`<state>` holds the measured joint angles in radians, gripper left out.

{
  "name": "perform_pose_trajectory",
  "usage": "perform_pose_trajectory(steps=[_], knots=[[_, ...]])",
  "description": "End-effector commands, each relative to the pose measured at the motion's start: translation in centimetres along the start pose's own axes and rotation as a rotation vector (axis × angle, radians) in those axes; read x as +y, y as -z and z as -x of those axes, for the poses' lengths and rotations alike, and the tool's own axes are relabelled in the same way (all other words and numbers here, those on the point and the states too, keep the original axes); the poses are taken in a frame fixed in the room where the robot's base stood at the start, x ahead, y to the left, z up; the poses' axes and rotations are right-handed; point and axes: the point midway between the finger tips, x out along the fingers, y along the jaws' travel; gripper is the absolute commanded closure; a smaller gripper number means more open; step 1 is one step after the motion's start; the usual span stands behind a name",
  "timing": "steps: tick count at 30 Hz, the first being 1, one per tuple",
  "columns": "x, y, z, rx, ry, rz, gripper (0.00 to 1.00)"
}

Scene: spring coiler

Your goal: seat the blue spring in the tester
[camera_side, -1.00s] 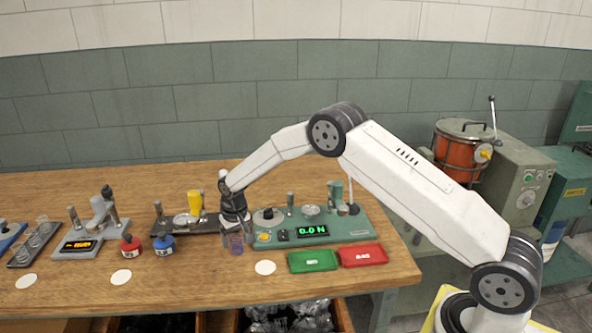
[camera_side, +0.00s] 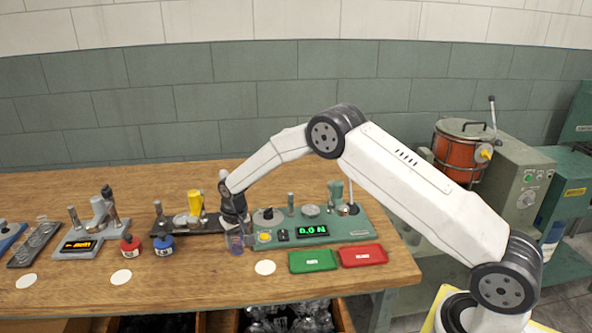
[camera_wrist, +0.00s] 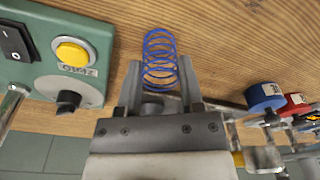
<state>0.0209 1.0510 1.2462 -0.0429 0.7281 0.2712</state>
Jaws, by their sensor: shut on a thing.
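My gripper (camera_wrist: 163,92) is shut on the blue spring (camera_wrist: 159,50), which sits between the two fingers in the wrist view. In the side view the blue spring (camera_side: 236,244) hangs below my gripper (camera_side: 235,230), near the left end of the green tester (camera_side: 345,231). The tester's display reads 0.0 N. A yellow button (camera_wrist: 72,52) and a black rocker switch on the tester show in the wrist view. Whether the spring touches the table cannot be told.
A green tray (camera_side: 313,261) and a red tray (camera_side: 362,256) lie in front of the tester. A blue weight (camera_side: 163,246) and a red weight (camera_side: 131,246) stand to the left. A dark fixture with a yellow part (camera_side: 194,203) is behind them. White discs lie along the front.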

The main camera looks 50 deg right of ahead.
Motion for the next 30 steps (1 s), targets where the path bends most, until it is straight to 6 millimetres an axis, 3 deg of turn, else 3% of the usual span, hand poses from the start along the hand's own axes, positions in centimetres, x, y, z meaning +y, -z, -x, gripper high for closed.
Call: perform_pose_trajectory(steps=[30], knots=[[0.0, 0.2, 1.4, 0.001, 0.000, 0.000, 0.85]])
